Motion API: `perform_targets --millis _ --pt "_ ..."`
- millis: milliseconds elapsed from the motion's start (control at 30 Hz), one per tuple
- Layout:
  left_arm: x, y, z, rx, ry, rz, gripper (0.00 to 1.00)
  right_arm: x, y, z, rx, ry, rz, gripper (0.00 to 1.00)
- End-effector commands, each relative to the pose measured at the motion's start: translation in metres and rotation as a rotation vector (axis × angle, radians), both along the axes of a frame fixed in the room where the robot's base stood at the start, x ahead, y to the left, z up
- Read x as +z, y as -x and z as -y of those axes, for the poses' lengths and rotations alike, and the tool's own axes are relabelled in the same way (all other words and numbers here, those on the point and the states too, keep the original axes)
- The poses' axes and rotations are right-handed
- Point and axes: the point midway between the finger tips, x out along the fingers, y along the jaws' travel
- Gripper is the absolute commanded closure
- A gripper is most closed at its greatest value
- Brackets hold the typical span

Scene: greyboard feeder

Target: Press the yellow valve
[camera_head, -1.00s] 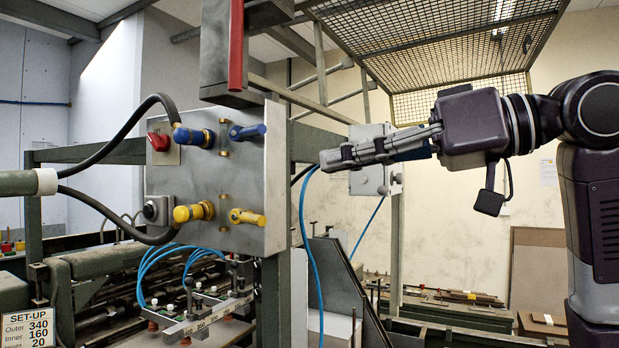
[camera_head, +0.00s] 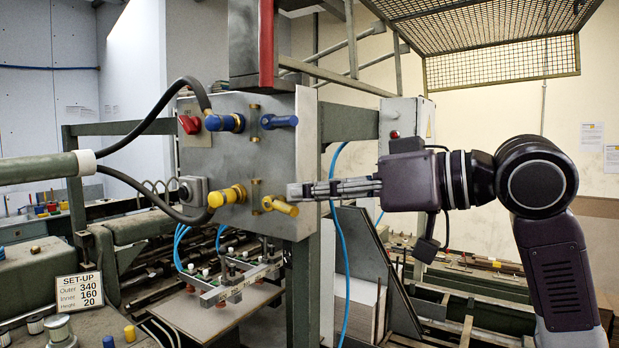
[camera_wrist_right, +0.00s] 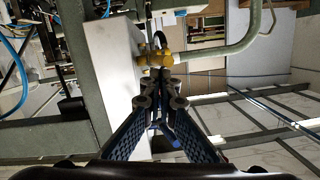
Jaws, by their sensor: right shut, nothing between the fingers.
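The yellow valve has a yellow fitting (camera_head: 228,196) and a yellow lever (camera_head: 281,206) low on the grey metal panel (camera_head: 250,160). My right gripper (camera_head: 291,191) reaches in from the right at the lever's height. It is shut and empty, its fingertips just above the lever's right end; whether they touch it, I cannot tell. In the right wrist view, the shut fingertips (camera_wrist_right: 160,80) point at yellow valve parts (camera_wrist_right: 152,58) just beyond them, partly hidden by the fingers. My left gripper is not in view.
A blue lever (camera_head: 279,121) and blue fitting (camera_head: 224,122) sit higher on the panel, near a red switch (camera_head: 190,124). Black hoses (camera_head: 150,130) run to the left. A thin blue hose (camera_head: 343,240) hangs below my right gripper. A green post (camera_head: 303,290) stands under the panel.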

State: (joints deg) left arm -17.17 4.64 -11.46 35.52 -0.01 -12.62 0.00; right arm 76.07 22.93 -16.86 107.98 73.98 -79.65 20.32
Motion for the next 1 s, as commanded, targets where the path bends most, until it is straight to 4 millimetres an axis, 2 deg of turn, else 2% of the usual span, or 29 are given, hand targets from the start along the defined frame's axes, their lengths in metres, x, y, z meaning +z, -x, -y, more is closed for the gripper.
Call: perform_targets --millis 333,533,1000 --pt "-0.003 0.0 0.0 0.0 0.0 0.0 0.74 -0.002 0.0 0.0 0.001 -0.006 0.004 1.0" --pt "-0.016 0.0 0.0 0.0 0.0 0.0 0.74 -0.008 0.001 0.0 0.002 -0.061 0.043 1.0" --pt "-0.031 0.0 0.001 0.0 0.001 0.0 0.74 -0.009 0.001 0.001 0.002 -0.148 0.106 1.0"
